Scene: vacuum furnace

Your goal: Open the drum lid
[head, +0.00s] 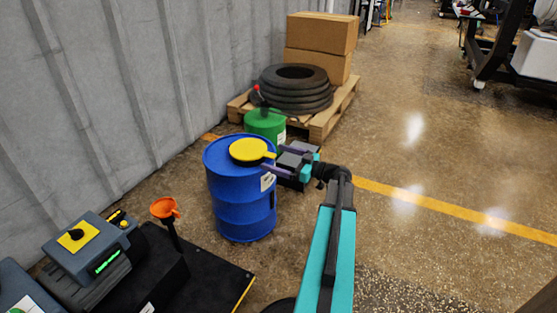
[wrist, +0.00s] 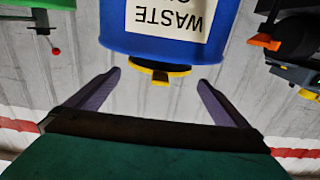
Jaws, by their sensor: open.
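The blue drum (head: 240,200) stands upright by the wall. Its round yellow lid (head: 248,149) lies flat on top, looking shut, with a small tab pointing right toward my gripper. My gripper (head: 273,157) is open and empty at the drum's right side, near lid height. In the wrist view, which is upside down, the drum (wrist: 165,45) shows a white "WASTE" label. The lid's yellow edge and tab (wrist: 160,77) lie between the two purple fingers of my gripper (wrist: 159,82) in the picture. Whether the fingers reach around the tab cannot be told.
A green can (head: 265,124) with a red-tipped stick stands behind the drum. A pallet (head: 323,123) behind holds tires (head: 295,88) and cardboard boxes (head: 322,35).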

